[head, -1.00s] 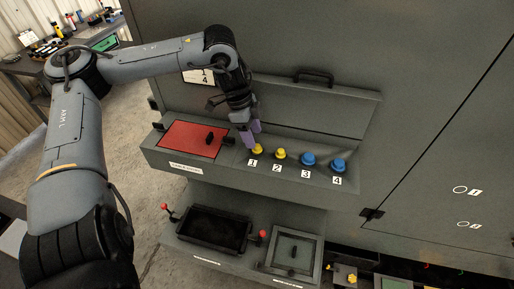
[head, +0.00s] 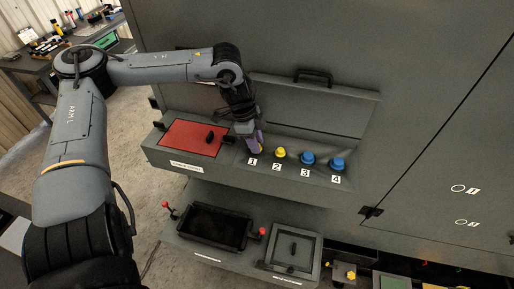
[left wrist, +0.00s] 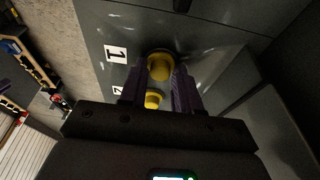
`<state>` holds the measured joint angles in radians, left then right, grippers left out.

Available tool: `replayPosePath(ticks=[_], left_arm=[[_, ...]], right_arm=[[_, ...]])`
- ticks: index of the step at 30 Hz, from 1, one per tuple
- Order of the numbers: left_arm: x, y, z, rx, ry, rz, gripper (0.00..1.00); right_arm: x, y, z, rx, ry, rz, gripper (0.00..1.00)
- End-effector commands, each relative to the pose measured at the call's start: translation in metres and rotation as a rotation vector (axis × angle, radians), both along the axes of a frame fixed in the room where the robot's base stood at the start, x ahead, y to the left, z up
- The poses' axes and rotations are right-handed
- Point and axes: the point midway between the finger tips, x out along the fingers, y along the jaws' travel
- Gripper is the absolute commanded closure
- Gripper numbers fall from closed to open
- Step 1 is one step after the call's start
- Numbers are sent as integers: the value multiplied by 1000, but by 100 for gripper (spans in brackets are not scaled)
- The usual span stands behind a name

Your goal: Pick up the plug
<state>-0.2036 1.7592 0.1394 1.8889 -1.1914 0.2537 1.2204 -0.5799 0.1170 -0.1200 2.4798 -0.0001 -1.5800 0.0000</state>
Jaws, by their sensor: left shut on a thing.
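My left gripper (head: 256,146) is at position 1 on the sloped panel, its purple fingers pointing down. In the left wrist view the fingers (left wrist: 160,88) are shut on a yellow plug (left wrist: 159,64) beside label 1. In the head view the gripper hides this plug. I cannot tell whether the plug is still seated. A second yellow plug (head: 280,153) stands at label 2 and also shows in the left wrist view (left wrist: 153,99), apart from the grip. Blue plugs stand at label 3 (head: 307,159) and label 4 (head: 337,164). My right gripper is not in view.
A red panel (head: 190,138) with a black handle lies left of the plugs. A raised lid (head: 315,100) stands behind them. Below are a black tray (head: 218,228) between red-knobbed levers and a square hatch (head: 293,250).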

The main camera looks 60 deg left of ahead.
Motion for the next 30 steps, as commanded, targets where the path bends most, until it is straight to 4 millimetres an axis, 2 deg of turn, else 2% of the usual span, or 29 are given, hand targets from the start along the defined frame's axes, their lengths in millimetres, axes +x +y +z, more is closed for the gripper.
replayPosePath(ticks=[2,11,17,23,30], left_arm=[[0,0,0,0,0,0,96],[0,0,1,-1,-1,0,96],[1,0,9,-1,-3,-2,96],[1,0,31,2,-4,0,96],[1,1,76,4,-4,1,96]], right_arm=[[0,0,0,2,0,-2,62],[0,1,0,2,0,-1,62],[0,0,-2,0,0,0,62],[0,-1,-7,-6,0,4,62],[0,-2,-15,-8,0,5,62]])
